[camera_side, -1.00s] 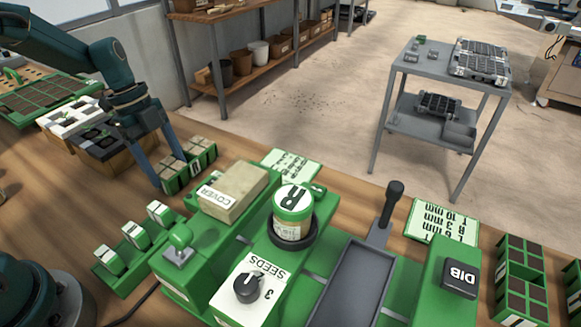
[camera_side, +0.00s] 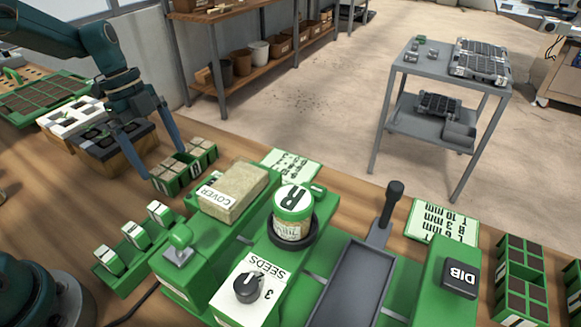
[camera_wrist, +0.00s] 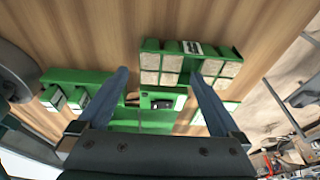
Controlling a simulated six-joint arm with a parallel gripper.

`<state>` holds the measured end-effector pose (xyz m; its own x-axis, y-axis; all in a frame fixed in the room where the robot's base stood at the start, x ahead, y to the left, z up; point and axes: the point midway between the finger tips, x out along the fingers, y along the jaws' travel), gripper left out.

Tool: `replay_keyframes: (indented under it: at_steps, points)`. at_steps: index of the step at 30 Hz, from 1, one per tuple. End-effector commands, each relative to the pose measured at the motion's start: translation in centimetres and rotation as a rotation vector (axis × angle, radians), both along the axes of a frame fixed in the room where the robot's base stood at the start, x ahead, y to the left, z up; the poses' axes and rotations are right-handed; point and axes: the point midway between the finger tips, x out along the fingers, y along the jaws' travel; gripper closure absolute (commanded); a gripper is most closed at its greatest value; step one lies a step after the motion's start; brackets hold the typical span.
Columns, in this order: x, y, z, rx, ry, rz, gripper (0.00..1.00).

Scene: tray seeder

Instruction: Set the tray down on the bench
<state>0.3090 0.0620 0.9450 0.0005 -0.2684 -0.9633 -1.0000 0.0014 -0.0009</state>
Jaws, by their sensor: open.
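The small green tray (camera_side: 171,187) with several tan-filled cells rests on the wooden bench (camera_side: 60,215) in the side view, behind the COVER box. It also shows in the wrist view (camera_wrist: 151,45), with a white label on its far side. In the wrist view the fingertips (camera_wrist: 160,76) spread at either side of the tray's near part. I cannot tell whether either finger touches the tray.
The green seeder with the COVER box (camera_side: 235,192), seed jar (camera_side: 293,215) and SEEDS knob (camera_side: 248,286) stands close to the right. A rack of labelled blocks (camera_side: 135,236) lies in front. A white tray (camera_side: 75,119) and dark cell tray stand behind left. Bare bench lies left.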

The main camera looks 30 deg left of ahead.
Motion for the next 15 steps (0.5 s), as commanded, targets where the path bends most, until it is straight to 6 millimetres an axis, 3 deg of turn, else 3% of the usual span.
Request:
replay_keyframes:
  at_steps: [6,15]
  points:
    - [0.1,1.4,4.8,0.004,-0.007,0.002,0.0]
    - [0.0,2.3,8.2,0.001,-0.002,0.002,0.0]
